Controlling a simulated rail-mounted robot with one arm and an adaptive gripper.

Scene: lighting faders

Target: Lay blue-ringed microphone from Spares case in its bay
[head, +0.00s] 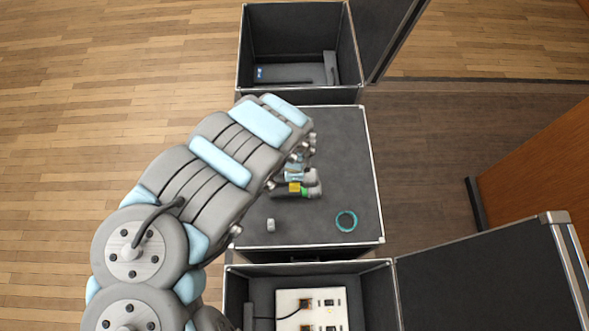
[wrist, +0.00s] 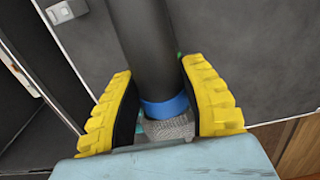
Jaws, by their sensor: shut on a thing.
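The blue-ringed microphone (wrist: 148,55) has a dark handle, a blue ring and a grey mesh head. In the wrist view my gripper (wrist: 163,104) has its yellow-padded fingers on either side of the microphone near the blue ring, shut on it. In the head view my arm covers most of the gripper; a small yellow patch of it shows above the case top. A green-ringed microphone (head: 306,191) shows beside the gripper there. I cannot tell how high the held microphone is above the surface.
The dark grey case top (head: 345,150) is mostly clear on its right. A teal ring (head: 346,221) and a small pale object (head: 270,225) lie on it. Open cases stand behind (head: 300,30) and in front (head: 372,290); the front one holds a white panel (head: 311,311).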

